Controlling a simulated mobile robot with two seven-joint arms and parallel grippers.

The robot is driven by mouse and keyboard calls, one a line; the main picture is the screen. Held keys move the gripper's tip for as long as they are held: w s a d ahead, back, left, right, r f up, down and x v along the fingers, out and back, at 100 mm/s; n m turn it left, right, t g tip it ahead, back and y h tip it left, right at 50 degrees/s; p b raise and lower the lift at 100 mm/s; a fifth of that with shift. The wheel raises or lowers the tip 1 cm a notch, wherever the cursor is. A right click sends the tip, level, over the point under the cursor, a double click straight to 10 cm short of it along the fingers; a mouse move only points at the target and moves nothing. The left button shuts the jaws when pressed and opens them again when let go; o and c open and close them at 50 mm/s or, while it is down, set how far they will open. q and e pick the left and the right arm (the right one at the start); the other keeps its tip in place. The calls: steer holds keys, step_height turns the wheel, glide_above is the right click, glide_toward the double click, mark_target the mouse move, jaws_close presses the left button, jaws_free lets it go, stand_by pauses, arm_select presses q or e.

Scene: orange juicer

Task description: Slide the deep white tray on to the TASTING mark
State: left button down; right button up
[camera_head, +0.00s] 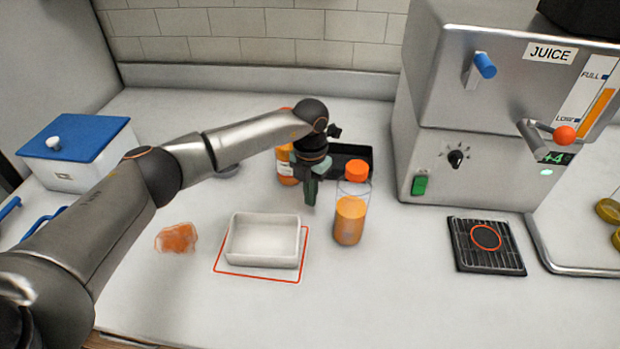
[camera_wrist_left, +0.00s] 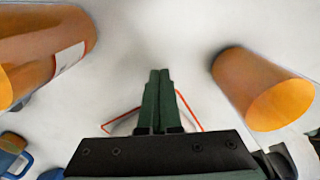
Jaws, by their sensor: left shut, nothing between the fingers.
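The deep white tray (camera_head: 262,260) stands upright on the counter in the head view and looks empty. It sits over a red outlined mark (camera_head: 258,278), whose line shows along the front, right and part of the left. The tray covers the back line, and I cannot read any word on the mark. My left gripper (camera_head: 310,198) points down just behind the tray's back right corner, shut and empty. Whether it touches the tray is unclear. In the left wrist view the shut fingers (camera_wrist_left: 155,90) have red lines on both sides. My right gripper is out of view.
A juice bottle with an orange cap (camera_head: 349,220) stands close right of the gripper. Another orange bottle (camera_head: 287,167) and a black tray (camera_head: 352,152) are behind. An orange spill (camera_head: 177,238) lies left. The juicer (camera_head: 465,120) stands right. The front counter is clear.

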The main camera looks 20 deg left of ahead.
mark_target(296, 227)
arm_select(q)
steer(key=shift+s+a+f+p, duration=0.15)
steer(key=shift+s+f+p, duration=0.15)
steer(key=shift+s, duration=0.25)
steer(key=shift+s+a+f+p, duration=0.1)
steer(key=shift+s+f+p, duration=0.2)
steer(key=shift+s, duration=0.25)
steer(key=shift+s+a+f, duration=0.1)
steer(key=shift+s+a, duration=0.05)
steer(key=shift+s, duration=0.7)
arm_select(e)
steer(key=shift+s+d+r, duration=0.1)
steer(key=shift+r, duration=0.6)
arm_select(q)
steer(key=shift+s+a, duration=0.1)
steer(key=shift+s, duration=0.4)
steer(key=shift+s+a, duration=0.15)
steer(key=shift+s, duration=0.45)
steer(key=shift+w, duration=0.15)
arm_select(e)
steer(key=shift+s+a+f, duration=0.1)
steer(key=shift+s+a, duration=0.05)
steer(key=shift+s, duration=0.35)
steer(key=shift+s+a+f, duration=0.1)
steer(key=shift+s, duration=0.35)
arm_select(q)
steer(key=shift+w, duration=0.1)
